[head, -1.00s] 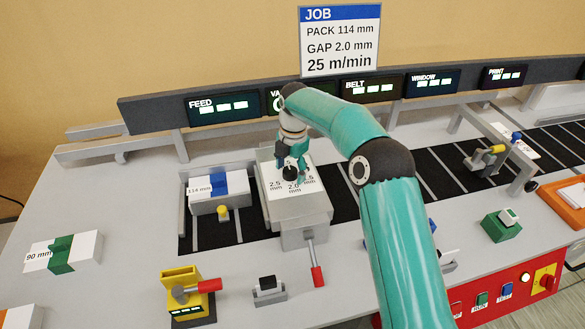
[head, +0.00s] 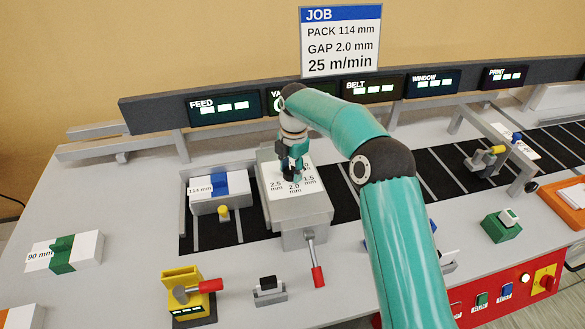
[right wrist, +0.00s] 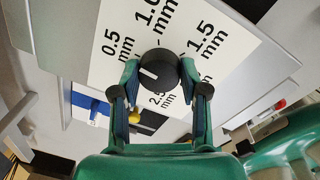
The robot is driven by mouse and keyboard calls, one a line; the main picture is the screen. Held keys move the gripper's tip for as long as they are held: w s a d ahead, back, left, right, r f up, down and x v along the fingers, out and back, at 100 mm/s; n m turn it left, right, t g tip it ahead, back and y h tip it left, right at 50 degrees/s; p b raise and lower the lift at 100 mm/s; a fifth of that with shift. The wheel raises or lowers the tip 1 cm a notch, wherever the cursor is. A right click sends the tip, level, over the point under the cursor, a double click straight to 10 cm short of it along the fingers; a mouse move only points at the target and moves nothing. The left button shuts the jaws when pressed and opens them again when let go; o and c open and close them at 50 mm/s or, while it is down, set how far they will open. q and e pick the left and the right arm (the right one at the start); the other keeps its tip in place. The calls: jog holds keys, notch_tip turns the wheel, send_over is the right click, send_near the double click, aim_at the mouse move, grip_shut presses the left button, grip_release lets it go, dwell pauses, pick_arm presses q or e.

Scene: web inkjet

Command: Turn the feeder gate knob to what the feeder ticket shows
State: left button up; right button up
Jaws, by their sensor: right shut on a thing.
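My right gripper (right wrist: 158,72) is shut on the black round gate knob (right wrist: 158,66), one finger on each side. In the right wrist view the knob's white pointer line points left, on the side of the 0.5 mm mark. The dial plate (right wrist: 205,60) shows 0.5, 1.0, 1.5 and 2.5 mm; the 2.0 mm label is hidden there. In the head view my right gripper (head: 293,172) covers the knob, and the plate (head: 275,178) shows 2.5, 2.0 and 1.5 mm. The job sign (head: 340,42) reads gap 2.0 mm. My left gripper is not in view.
A pack labelled 114 mm (head: 205,207) lies left of the feeder block (head: 296,211). A red-handled lever (head: 318,277) hangs at the block's front. A yellow device (head: 180,278) and a small black-topped switch (head: 268,282) stand in front.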

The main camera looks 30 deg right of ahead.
jog(key=m+p, duration=0.1)
jog(key=m, duration=0.3)
jog(key=shift+r, duration=0.1)
jog(key=m, duration=0.4)
jog(key=shift+h+p, duration=0.3)
jog(key=shift+p, duration=0.1)
jog(key=m, duration=0.5)
jog(key=shift+a+p, duration=0.1)
jog(key=shift+p, duration=0.25)
jog(key=m, duration=0.4)
jog(key=shift+m+g+p, duration=0.3)
jog(key=m, duration=0.4)
jog(key=shift+p, duration=0.3)
jog(key=m, duration=0.5)
jog(key=shift+w+g+p, duration=0.1)
jog(key=shift+g+p, duration=0.2)
jog(key=m, duration=0.4)
jog(key=shift+m+p, duration=0.3)
jog(key=shift+m, duration=1.7)
